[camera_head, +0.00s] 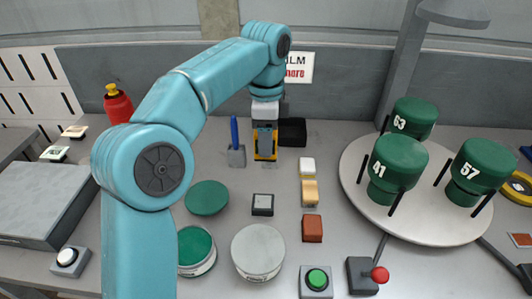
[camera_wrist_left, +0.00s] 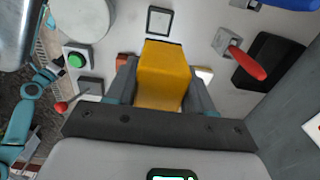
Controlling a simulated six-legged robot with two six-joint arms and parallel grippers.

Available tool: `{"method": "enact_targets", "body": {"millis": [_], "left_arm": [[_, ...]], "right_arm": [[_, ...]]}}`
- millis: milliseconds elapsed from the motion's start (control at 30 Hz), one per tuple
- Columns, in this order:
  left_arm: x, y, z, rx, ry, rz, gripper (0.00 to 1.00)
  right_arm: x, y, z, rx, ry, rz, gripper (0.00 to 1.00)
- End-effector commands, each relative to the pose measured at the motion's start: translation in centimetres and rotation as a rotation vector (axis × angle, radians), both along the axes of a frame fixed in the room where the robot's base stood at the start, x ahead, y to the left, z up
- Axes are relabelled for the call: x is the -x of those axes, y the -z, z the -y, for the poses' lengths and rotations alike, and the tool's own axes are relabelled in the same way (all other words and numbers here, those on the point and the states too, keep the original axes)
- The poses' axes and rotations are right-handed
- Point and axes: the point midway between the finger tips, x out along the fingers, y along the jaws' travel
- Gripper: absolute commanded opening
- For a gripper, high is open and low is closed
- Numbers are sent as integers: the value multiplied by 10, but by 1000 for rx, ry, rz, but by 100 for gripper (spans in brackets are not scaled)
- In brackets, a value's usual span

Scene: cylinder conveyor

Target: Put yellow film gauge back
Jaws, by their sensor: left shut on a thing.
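My left gripper (camera_head: 265,138) is over the back middle of the bench, pointing down. It is shut on the yellow film gauge (camera_head: 266,154), which shows between and below the dark fingers. In the left wrist view the yellow film gauge (camera_wrist_left: 163,72) is a yellow block between both fingers of the left gripper (camera_wrist_left: 160,92). I cannot tell whether its lower end touches the bench. The right gripper is out of view.
A blue-handled lever (camera_head: 235,145) stands left of the gauge and a black box (camera_head: 292,132) just right. White (camera_head: 307,165), tan (camera_head: 310,193) and red-brown (camera_head: 312,228) blocks line up nearer. A round table (camera_head: 351,178) with green numbered cylinders is at right.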

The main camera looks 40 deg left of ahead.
Motion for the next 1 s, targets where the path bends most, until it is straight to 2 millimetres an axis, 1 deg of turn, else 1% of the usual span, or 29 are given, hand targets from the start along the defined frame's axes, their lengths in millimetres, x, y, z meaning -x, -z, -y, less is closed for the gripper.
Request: {"method": "enact_targets", "body": {"millis": [33,100,267,367,500,633,667,700,767,867,967,1000], "left_arm": [[0,-12,0,0,0,2,14],[-1,-21,0,0,-1,2,14],[-1,-32,0,-1,29,1,14],[-4,-33,0,-2,147,15,14],[-8,-26,4,-7,439,24,14],[-8,-27,5,-10,697,21,14],[-7,-31,5,-9,745,18,14],[-5,-34,4,-7,787,13,14],[-2,-36,3,-2,797,3,14],[0,-33,1,0,790,-2,14],[0,-12,0,1,787,-5,14],[1,0,0,2,787,-5,14]], "right_arm": [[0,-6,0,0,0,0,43],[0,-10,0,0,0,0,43],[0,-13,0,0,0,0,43],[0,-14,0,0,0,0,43],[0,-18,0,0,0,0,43],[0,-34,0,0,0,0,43],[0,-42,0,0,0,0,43],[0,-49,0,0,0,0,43],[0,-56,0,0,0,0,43],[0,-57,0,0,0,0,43],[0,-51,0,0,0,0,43],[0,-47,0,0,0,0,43]]}}
